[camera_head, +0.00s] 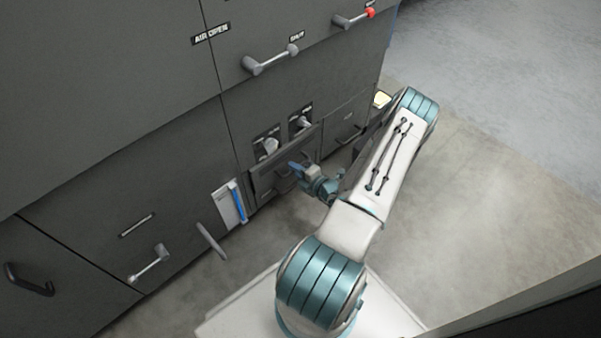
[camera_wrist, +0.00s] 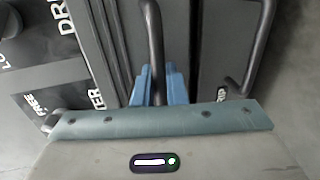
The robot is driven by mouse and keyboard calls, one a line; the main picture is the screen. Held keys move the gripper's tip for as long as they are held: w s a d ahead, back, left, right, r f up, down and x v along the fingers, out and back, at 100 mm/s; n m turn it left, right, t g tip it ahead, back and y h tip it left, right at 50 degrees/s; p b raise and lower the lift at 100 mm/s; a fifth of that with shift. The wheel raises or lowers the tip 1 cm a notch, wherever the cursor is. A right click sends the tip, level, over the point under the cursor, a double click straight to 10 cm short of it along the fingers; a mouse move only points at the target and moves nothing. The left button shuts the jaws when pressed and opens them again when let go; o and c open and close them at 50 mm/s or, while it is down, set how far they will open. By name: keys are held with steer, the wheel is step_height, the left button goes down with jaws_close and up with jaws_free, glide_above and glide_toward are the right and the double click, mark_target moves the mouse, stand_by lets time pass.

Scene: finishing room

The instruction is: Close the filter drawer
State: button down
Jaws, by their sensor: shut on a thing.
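The filter drawer (camera_head: 268,184) is a dark grey front low in the grey cabinet, and it appears to stand a little proud of the face around it. Its dark bar handle (camera_wrist: 153,35) runs between the blue fingertips of my gripper (camera_wrist: 158,84) in the wrist view. My gripper (camera_head: 297,168) is shut on this handle, and its fingers and wrist hide part of the drawer front in the head view. How far the drawer is out is hard to tell.
Two small knobs (camera_head: 269,146) sit above the drawer. A blue-and-white gauge (camera_head: 229,204) and a grey lever (camera_head: 211,241) are to its left. Another handled front (camera_head: 349,133) adjoins on the right. Higher up are levers, one red-tipped (camera_head: 370,13). The concrete floor (camera_head: 480,190) is clear at right.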

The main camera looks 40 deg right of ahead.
steer(key=shift+x, duration=0.85)
steer(key=shift+r, duration=0.2)
steer(key=c, duration=1.6)
jaws_free()
steer(key=shift+w+a, duration=0.1)
steer(key=shift+o, duration=0.2)
steer(key=p+v, duration=0.4)
steer(key=v, duration=0.9)
steer(key=shift+s+p, duration=0.3)
steer(key=shift+s, duration=0.1)
